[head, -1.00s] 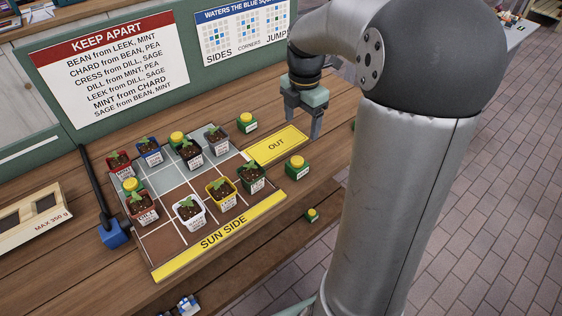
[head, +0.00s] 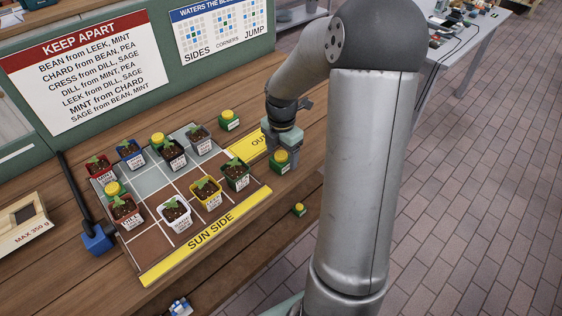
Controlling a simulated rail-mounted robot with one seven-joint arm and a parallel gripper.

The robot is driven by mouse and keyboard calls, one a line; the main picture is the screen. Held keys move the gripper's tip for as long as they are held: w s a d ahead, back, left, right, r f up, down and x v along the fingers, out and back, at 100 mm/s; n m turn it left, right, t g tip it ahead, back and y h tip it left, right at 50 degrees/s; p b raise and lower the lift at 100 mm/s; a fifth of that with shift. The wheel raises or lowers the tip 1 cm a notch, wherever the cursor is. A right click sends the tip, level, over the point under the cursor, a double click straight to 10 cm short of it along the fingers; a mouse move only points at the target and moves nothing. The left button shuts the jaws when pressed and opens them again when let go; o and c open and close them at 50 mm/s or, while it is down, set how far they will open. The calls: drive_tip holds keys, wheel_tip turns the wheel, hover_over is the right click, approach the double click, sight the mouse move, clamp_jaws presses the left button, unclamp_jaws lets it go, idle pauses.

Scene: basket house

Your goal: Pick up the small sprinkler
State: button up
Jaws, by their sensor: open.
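Several green blocks with yellow domed tops look like sprinklers, and their labels are too small to read. One green block (head: 281,166) stands at the right end of the planting board, beside the yellow OUT strip. My gripper (head: 283,150) is open and pointing down right at this block; I cannot tell whether its fingers are around it or behind it. Another green block (head: 229,121) stands behind the OUT strip. Two more, at the back (head: 157,140) and left (head: 115,188), are among the pots.
The gridded planting board (head: 185,233) holds several potted seedlings, including a white pot (head: 174,212) and a yellow pot (head: 207,195) near my gripper. A blue-ended tool (head: 97,240) and a wooden scale (head: 27,229) lie left. A sign board (head: 90,75) stands behind.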

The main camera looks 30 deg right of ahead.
sight(281, 154)
wheel_tip(281, 154, down, 3)
drive_tip(key=shift+w+f, duration=0.1)
drive_tip(key=shift+w, duration=0.05)
drive_tip(key=c, duration=1.1)
drive_tip(key=shift+c, duration=0.2)
